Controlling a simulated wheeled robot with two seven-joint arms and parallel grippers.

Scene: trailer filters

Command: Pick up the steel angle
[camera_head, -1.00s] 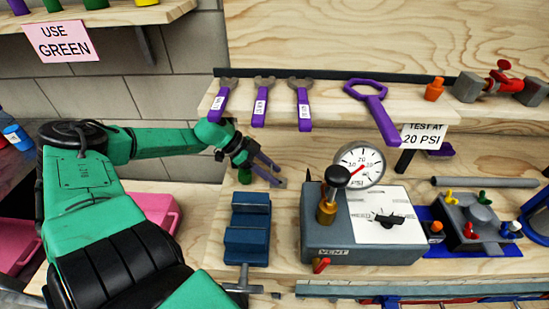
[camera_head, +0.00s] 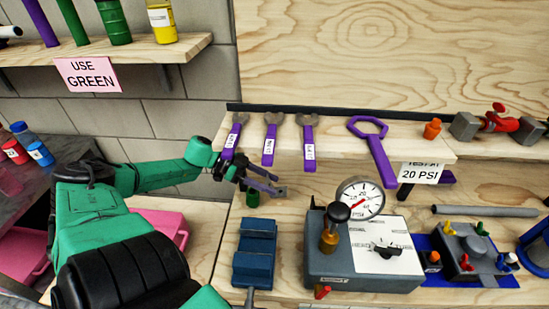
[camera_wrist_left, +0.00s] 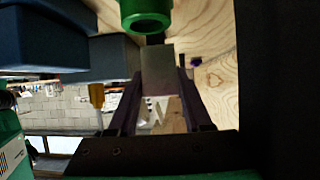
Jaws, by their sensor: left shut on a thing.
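My left gripper (camera_head: 276,183) is shut on a flat grey metal piece, which looks like the steel angle (camera_wrist_left: 158,68). In the left wrist view the piece stands between the two dark fingers (camera_wrist_left: 150,105). In the head view it is too small to tell clearly from the fingertips. The gripper is above the bench, behind the blue vise (camera_head: 255,250) and close to a small green cylinder (camera_head: 252,198). That cylinder shows large in the wrist view (camera_wrist_left: 146,14). My right gripper is out of view.
Purple-handled wrenches (camera_head: 270,145) and a purple ring tool (camera_head: 375,150) lie on the shelf above. A grey test box (camera_head: 345,283) with a pressure gauge (camera_head: 361,198) stands right of the vise. A pink case (camera_head: 165,225) is at left.

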